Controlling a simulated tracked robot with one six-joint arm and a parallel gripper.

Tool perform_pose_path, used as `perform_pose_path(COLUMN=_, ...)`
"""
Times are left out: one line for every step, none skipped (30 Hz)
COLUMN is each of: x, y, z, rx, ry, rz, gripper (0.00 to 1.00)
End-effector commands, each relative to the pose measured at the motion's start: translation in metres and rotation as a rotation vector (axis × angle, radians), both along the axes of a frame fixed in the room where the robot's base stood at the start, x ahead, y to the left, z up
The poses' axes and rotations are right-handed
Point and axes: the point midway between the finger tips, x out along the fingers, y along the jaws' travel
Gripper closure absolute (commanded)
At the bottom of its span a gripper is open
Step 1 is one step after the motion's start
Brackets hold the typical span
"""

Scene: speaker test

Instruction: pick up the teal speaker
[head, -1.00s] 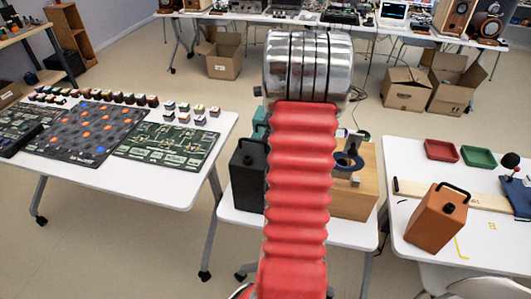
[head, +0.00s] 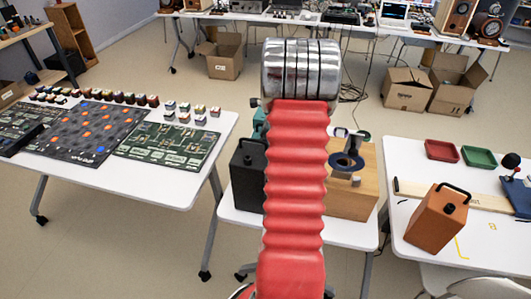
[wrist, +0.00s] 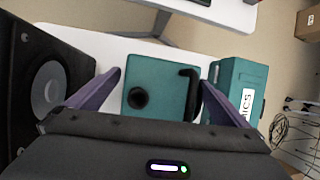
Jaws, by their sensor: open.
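In the wrist view the teal speaker (wrist: 160,75) stands on a white table, seen from above. It has a round black knob on its left part and a black handle along its right side. My gripper (wrist: 161,77) is open, with one purple finger on each side of the speaker in the picture. I cannot tell how high the fingers are above it or whether they touch it. The lower part of the speaker is hidden by my gripper's body. In the head view my arm hides the gripper and most of that spot.
A black speaker (wrist: 50,85) stands close on the left and a lettered teal case (wrist: 238,85) close on the right. The head view shows a black box (head: 248,180), a wooden box (head: 362,190), and an orange-brown speaker (head: 437,220) on the right table (head: 400,155).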

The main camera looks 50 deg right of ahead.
Motion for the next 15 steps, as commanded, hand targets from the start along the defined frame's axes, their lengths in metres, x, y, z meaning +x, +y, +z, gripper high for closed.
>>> perform_pose_path(x=-0.0001, y=0.0, z=0.0001, rx=0.0, ry=0.0, rz=0.0, gripper=0.0)
perform_pose_path(x=-0.0002, y=-0.0001, z=0.0001, rx=0.0, ry=0.0, rz=0.0, gripper=0.0)
perform_pose_path(x=-0.0002, y=-0.0002, z=0.0001, rx=0.0, ry=0.0, rz=0.0, gripper=0.0)
perform_pose_path(x=-0.0002, y=-0.0002, z=0.0001, rx=0.0, ry=0.0, rz=0.0, gripper=0.0)
perform_pose_path(x=-0.0004, y=-0.0001, z=0.0002, rx=0.0, ry=0.0, rz=0.0, gripper=0.0)
perform_pose_path(x=-0.0003, y=-0.0002, z=0.0002, rx=0.0, ry=0.0, rz=0.0, gripper=0.0)
perform_pose_path(x=-0.0003, y=-0.0002, z=0.0002, rx=0.0, ry=0.0, rz=0.0, gripper=0.0)
perform_pose_path(x=-0.0003, y=-0.0002, z=0.0002, rx=0.0, ry=0.0, rz=0.0, gripper=0.0)
perform_pose_path(x=-0.0003, y=-0.0002, z=0.0002, rx=0.0, ry=0.0, rz=0.0, gripper=0.01)
perform_pose_path(x=-0.0004, y=-0.0003, z=0.0001, rx=0.0, ry=0.0, rz=-0.001, gripper=0.03)
perform_pose_path(x=-0.0004, y=-0.0003, z=0.0001, rx=0.0, ry=0.0, rz=-0.001, gripper=0.05)
perform_pose_path(x=-0.0004, y=-0.0003, z=0.0001, rx=0.0, ry=0.0, rz=-0.001, gripper=0.08)
perform_pose_path(x=-0.0004, y=-0.0003, z=0.0001, rx=0.0, ry=0.0, rz=-0.001, gripper=0.1)
perform_pose_path(x=-0.0004, y=-0.0003, z=0.0001, rx=0.0, ry=0.0, rz=-0.001, gripper=0.12)
perform_pose_path(x=-0.0005, y=-0.0002, z=0.0001, rx=0.0, ry=0.0, rz=-0.001, gripper=0.15)
